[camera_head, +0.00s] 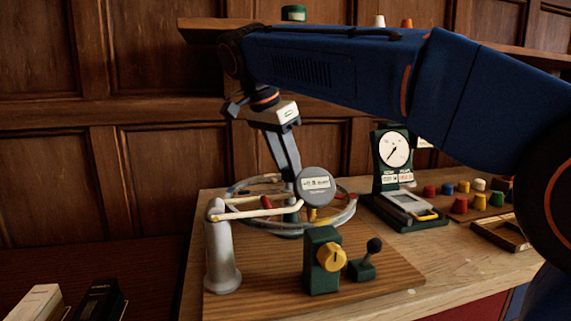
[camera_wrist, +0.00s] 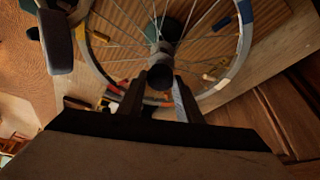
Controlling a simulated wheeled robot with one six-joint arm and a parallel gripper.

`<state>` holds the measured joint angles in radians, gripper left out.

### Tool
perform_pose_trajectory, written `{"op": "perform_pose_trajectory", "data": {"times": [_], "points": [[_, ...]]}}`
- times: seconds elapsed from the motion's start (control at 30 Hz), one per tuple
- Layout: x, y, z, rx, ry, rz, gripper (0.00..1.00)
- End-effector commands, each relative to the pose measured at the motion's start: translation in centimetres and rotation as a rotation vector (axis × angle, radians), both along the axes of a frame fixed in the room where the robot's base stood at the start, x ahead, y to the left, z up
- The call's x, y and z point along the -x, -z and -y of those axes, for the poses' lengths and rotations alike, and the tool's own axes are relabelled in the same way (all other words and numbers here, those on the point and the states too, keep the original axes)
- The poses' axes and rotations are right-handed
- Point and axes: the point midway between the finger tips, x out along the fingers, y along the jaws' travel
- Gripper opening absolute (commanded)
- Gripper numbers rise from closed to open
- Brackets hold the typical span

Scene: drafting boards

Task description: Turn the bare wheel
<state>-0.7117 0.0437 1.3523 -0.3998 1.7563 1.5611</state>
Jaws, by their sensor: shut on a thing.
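The bare spoked wheel (camera_head: 343,214) lies flat on a green stand on the wooden board. Its rim (camera_wrist: 241,48) carries coloured pieces, red, yellow, blue and white. My gripper (camera_head: 292,178) reaches down over the wheel's middle; its tips are hidden behind a round grey dial (camera_head: 316,185). In the wrist view, my gripper (camera_wrist: 158,92) is shut around a dark round end (camera_wrist: 160,77) at the wheel's hub. The exact contact is too dark to see well.
A grey post (camera_head: 221,245) with pale arms stands at the wheel's front left. A green box with a yellow knob (camera_head: 332,257) and a small lever (camera_head: 365,262) are in front. A dial gauge (camera_head: 394,150) and several coloured knobs stand to the right.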

Motion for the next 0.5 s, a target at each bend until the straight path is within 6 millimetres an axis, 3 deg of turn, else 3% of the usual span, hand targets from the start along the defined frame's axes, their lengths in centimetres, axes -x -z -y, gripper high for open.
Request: {"op": "perform_pose_trajectory", "data": {"times": [0.5], "points": [[0.05, -0.02, 0.01, -0.002, 0.139, 0.001, 0.0]]}}
